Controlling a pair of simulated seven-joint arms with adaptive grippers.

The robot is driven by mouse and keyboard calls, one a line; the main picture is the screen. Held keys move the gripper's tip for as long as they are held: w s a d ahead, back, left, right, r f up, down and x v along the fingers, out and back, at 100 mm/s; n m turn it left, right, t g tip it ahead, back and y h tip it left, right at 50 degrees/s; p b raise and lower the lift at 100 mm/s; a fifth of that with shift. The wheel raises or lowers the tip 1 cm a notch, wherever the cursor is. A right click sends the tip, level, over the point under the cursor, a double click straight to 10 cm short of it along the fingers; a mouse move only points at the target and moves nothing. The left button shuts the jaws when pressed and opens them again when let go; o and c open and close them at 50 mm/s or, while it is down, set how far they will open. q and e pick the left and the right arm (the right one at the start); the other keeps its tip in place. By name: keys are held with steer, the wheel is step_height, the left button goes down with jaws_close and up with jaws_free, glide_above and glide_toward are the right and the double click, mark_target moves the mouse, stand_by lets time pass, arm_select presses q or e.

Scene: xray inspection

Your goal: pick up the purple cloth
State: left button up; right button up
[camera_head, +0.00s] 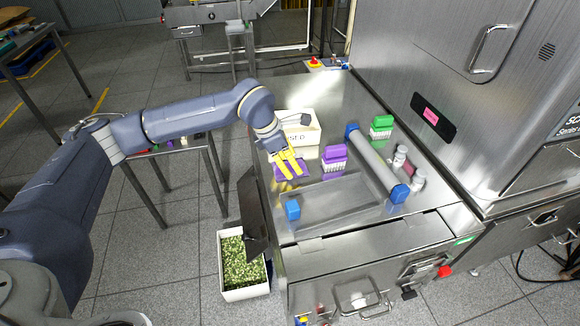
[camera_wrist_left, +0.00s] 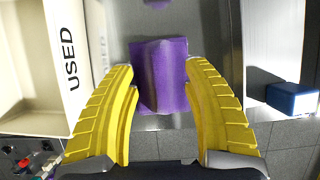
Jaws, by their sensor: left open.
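The purple cloth (camera_head: 293,171) lies folded on the steel table near its left edge, partly hidden by my left gripper (camera_head: 288,165). In the left wrist view the cloth (camera_wrist_left: 162,78) shows between the two yellow fingers of the left gripper (camera_wrist_left: 162,92), with a raised fold along it. The fingers are open, one on each side of the cloth. I cannot tell whether they touch it. My right gripper is in neither view.
A white box marked USED (camera_head: 310,137) stands just behind the cloth. A small blue block (camera_head: 293,209) is in front.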

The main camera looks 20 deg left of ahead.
arm_select(q)
steer(key=shift+c, duration=0.6)
jaws_close()
steer(key=shift+r, duration=0.15)
